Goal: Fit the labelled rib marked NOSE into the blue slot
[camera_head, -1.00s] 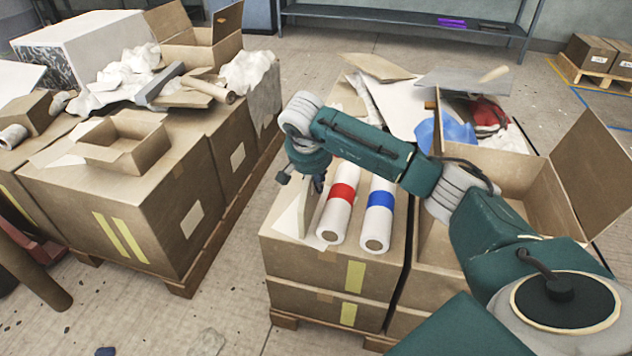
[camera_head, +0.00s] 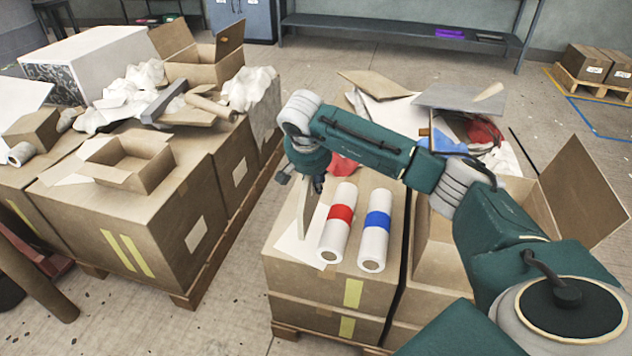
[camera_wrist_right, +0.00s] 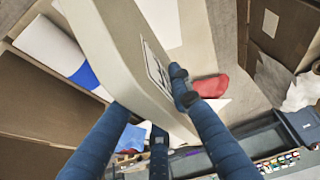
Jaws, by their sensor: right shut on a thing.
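My right gripper (camera_head: 318,184) is shut on a thin, upright cream rib (camera_head: 304,208) above the cardboard box top, left of two white rolls. In the right wrist view the rib (camera_wrist_right: 122,55) runs between the dark blue fingers (camera_wrist_right: 160,110). A small white label (camera_wrist_right: 156,68) is on its face; I cannot read its word. One roll has a red band (camera_head: 341,212), the other a blue band (camera_head: 378,220). I cannot make out a blue slot in these frames. My left gripper is not in view.
A white sheet (camera_head: 300,246) lies on the box top under the rib. A red cloth (camera_head: 343,165) lies behind the rolls. An open carton (camera_head: 440,235) stands to the right. Cluttered boxes (camera_head: 127,165) stand left, across a floor gap.

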